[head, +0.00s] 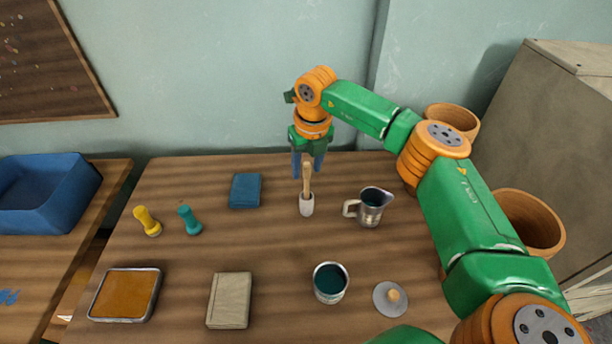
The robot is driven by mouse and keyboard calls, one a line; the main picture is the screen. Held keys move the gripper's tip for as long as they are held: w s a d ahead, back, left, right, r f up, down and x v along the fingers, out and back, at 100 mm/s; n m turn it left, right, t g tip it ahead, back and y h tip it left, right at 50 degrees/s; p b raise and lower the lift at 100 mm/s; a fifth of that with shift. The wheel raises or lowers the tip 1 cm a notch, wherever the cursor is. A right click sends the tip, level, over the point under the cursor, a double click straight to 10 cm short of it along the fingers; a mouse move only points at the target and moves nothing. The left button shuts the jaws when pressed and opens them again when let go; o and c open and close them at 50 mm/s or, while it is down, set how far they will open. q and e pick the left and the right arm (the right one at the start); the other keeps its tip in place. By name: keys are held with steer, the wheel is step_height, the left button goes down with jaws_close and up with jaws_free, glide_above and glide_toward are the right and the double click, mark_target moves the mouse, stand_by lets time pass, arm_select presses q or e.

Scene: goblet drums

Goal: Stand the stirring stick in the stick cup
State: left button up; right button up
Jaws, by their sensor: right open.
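The wooden stirring stick (307,177) stands nearly upright, with its lower end in the small whitish stick cup (307,207) at the middle of the table. The stick's lower end is hidden inside the cup. My right gripper (308,170) points down at the stick's upper end, its dark blue fingers apart on either side of the stick in the picture. I see no finger closed on the stick. My left gripper is not in view.
A metal jug (369,209) stands just right of the cup. A blue cloth-like block (245,190) lies to the left. A teal-filled can (330,283), a knobbed lid (390,299) and a beige block (229,301) are nearer. The tabletop around the cup is clear.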

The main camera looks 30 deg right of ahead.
step_height(320, 180, up, 8)
steer(key=s, duration=0.1)
steer(key=shift+s, duration=0.15)
steer(key=shift+f, duration=0.15)
